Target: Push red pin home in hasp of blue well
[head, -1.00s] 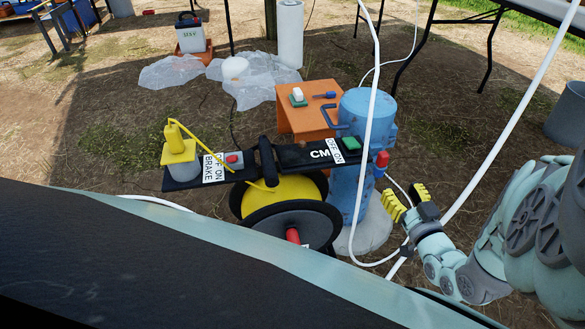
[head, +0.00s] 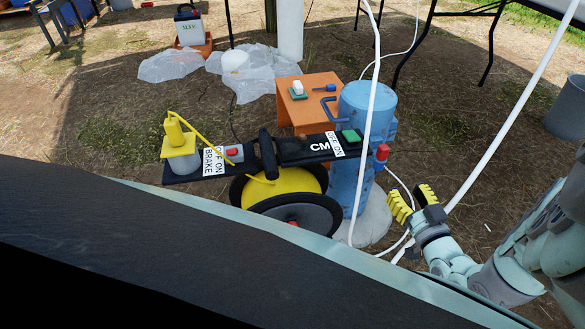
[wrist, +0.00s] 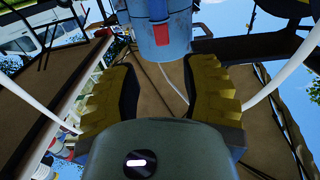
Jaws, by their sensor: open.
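The blue well (head: 352,180) stands upright right of the cable reel. The red pin (head: 382,152) sticks out on its right side near the top. In the wrist view the pin (wrist: 161,34) is a red block against the blue well wall (wrist: 185,38), beyond my fingers. How deep the pin sits in the hasp is not clear. My gripper (head: 412,203) has yellow ribbed fingers and is to the right of and below the pin in the head view, apart from it. In the wrist view its fingers (wrist: 158,92) are spread with nothing between them.
A black control board (head: 290,152) and a yellow reel (head: 290,188) stand left of the well. An orange stand (head: 300,112) is behind it. White hoses (head: 515,105) run down close to the well and gripper. A grey bin (head: 568,112) stands at the far right.

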